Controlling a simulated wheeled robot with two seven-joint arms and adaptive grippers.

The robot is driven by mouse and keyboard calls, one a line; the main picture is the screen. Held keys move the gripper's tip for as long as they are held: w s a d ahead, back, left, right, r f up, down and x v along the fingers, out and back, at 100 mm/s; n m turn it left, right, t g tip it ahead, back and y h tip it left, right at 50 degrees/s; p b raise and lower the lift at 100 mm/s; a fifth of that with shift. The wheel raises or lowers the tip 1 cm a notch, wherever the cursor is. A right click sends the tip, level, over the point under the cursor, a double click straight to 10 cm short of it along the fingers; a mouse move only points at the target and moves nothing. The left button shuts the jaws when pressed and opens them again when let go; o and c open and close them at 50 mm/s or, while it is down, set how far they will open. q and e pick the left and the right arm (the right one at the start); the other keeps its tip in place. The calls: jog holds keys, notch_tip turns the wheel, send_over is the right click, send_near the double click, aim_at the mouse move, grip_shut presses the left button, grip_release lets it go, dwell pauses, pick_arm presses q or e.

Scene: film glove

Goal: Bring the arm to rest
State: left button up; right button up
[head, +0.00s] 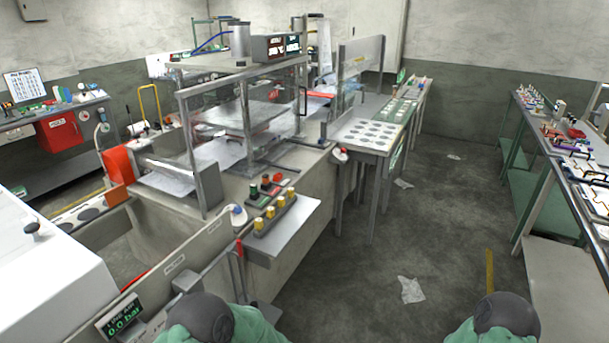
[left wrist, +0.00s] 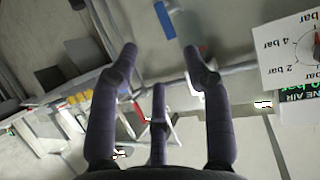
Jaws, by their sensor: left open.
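My left gripper (left wrist: 161,64) shows in the left wrist view with its dark fingers spread apart and nothing between them. A white pressure dial (left wrist: 288,48) marked in bar is to the right of the fingers, apart from them. A green-lit line air display (left wrist: 298,92) sits just below the dial and appears upside down. In the head view, the rounded dark and green parts of my own arms show at the bottom edge. Neither gripper shows in the head view, and my right gripper is in no view.
In the head view, the line air display (head: 121,316) reads 0.0 bar near the front left. A clear-walled press machine (head: 245,110) stands mid-left, beside a button panel (head: 270,205). A bench (head: 560,150) lines the right. The floor (head: 450,220) between is mostly clear, with paper scraps.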

pick_arm(q)
jog(key=s+d+f+m+g+h, duration=0.1)
jog(key=s+d+f+m+h, duration=0.1)
jog(key=d+f+m+h, duration=0.3)
jog(key=s+d+f+h, duration=0.1)
jog(key=s+f+h, duration=0.25)
jog(key=f, duration=0.35)
jog(key=s+d+f+m+g+h, duration=0.1)
jog(key=s+d+m+g+h, duration=0.1)
jog(key=s, duration=0.6)
jog(key=s+d+f+m+g+h, duration=0.1)
jog(key=s+d+g+h, duration=0.2)
jog(key=s, duration=0.6)
jog(key=shift+d+f+m+g+h, duration=0.4)
jog(key=shift+d+g, duration=0.1)
jog(key=shift+d, duration=0.1)
